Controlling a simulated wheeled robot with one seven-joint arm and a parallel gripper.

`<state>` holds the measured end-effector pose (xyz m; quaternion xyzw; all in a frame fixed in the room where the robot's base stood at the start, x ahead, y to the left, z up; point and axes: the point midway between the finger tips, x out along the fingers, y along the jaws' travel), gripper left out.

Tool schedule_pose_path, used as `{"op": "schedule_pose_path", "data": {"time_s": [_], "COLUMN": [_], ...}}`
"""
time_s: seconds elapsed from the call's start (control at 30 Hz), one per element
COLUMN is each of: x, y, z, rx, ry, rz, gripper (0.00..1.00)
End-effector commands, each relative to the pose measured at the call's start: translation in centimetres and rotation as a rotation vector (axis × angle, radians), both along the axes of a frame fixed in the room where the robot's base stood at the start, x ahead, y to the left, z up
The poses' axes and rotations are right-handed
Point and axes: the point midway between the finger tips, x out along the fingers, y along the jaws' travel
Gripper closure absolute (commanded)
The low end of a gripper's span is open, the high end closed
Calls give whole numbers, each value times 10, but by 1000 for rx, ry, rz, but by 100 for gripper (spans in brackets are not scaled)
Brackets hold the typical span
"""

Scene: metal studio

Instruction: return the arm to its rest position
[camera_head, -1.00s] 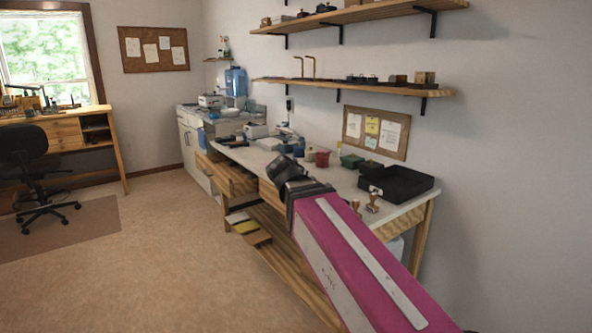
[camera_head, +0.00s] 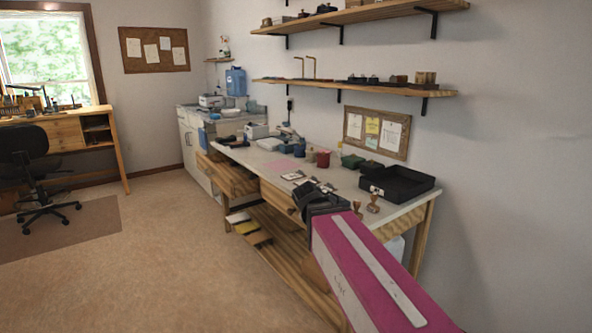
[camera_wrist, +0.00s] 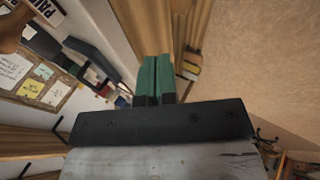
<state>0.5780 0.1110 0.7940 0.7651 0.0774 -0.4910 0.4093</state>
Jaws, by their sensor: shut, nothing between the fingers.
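My arm, with its magenta and white link (camera_head: 372,270), reaches in from the lower right of the head view. My dark gripper (camera_head: 318,188) is at its end, in front of the long workbench's front edge in the picture. In the wrist view my gripper (camera_wrist: 156,62) shows two green fingers side by side, shut with nothing between them. Whether the gripper is above the bench top or just before it is hard to tell.
The workbench (camera_head: 404,216) bears a black tray (camera_head: 397,184), stampers (camera_head: 373,203), and small tubs. Wall shelves (camera_head: 350,86) hang above it. A black chair (camera_head: 35,160) and a wooden desk (camera_head: 62,132) stand left. The floor (camera_head: 165,255) between is clear.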

Motion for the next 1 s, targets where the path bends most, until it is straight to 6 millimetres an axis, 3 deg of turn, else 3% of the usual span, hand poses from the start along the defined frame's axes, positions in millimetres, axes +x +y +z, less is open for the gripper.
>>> {"op": "schedule_pose_path", "data": {"time_s": [0.03,0.2,0.6,0.8,1.0], "x": [-4,-18,-68,-91,-101], "y": [-10,-37,-91,-106,-111], "z": [-18,-68,-174,-208,-221], "rx": [28,133,368,455,489], "ry": [28,112,301,370,396], "rz": [-38,-171,-514,-655,-713], "gripper": [100,100,100,100,100]}}
